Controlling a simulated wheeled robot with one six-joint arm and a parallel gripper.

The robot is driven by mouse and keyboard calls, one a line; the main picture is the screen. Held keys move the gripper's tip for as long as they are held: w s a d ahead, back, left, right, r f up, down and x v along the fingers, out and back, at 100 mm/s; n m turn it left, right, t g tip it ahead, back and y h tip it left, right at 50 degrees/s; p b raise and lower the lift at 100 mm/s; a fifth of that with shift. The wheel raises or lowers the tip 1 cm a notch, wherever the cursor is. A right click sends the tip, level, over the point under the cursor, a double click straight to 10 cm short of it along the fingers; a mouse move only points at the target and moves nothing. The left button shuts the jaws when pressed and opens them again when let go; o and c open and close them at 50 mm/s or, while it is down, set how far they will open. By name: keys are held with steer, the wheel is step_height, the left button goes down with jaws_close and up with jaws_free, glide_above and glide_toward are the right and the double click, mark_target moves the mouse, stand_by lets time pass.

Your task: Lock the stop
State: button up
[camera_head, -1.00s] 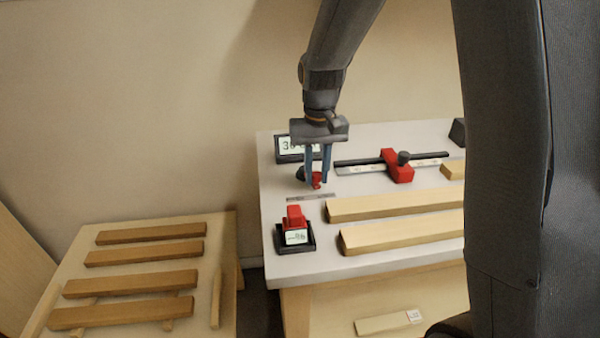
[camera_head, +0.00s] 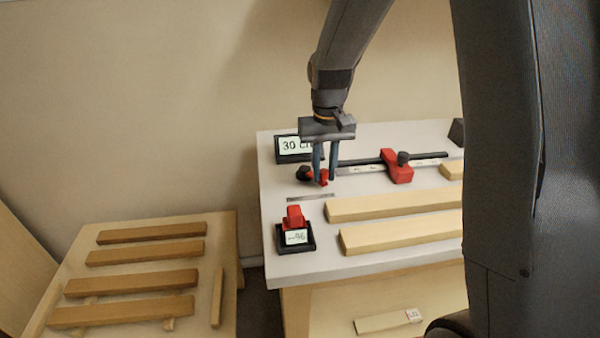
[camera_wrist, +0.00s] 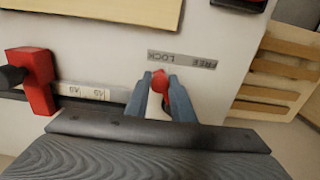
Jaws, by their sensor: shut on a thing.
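My gripper (camera_head: 325,182) is shut on a small red lever (camera_head: 321,176) at the left end of the rail. In the wrist view, the lever's round red end (camera_wrist: 160,82) shows between the fingertips. A label strip (camera_wrist: 182,59) reads LOCK and FREE, upside down there; the red end is beside the LOCK half. The label also shows in the head view (camera_head: 311,197). A dark round part (camera_head: 303,173) is left of the lever. The red stop block (camera_head: 397,166) with a black knob sits on the scaled rail (camera_head: 355,167), apart from my gripper.
A display (camera_head: 295,147) reading about 30 cm stands behind the lever. A red device on a black base (camera_head: 295,238) stands front left. A lower table (camera_head: 225,235) at left holds several wooden strips.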

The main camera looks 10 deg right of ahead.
steer(key=shift+w+d, duration=0.15)
steer(key=shift+d, duration=0.15)
steer(key=o, duration=0.7)
steer(key=shift+o, duration=0.2)
steer(key=shift+r, duration=0.15)
step_height(320, 180, up, 9)
steer(key=p, duration=0.7)
steer(key=shift+p, duration=0.4)
steer(key=shift+t, duration=0.7)
steer(key=s+d+f+b, duration=0.1)
steer(key=s, duration=0.5)
steer(key=s+d+f+b, duration=0.1)
steer(key=s, duration=0.6)
steer(key=s+f+b, duration=0.1)
steer(key=s+f, duration=0.1)
steer(key=s, duration=0.5)
steer(key=shift+d, duration=0.4)
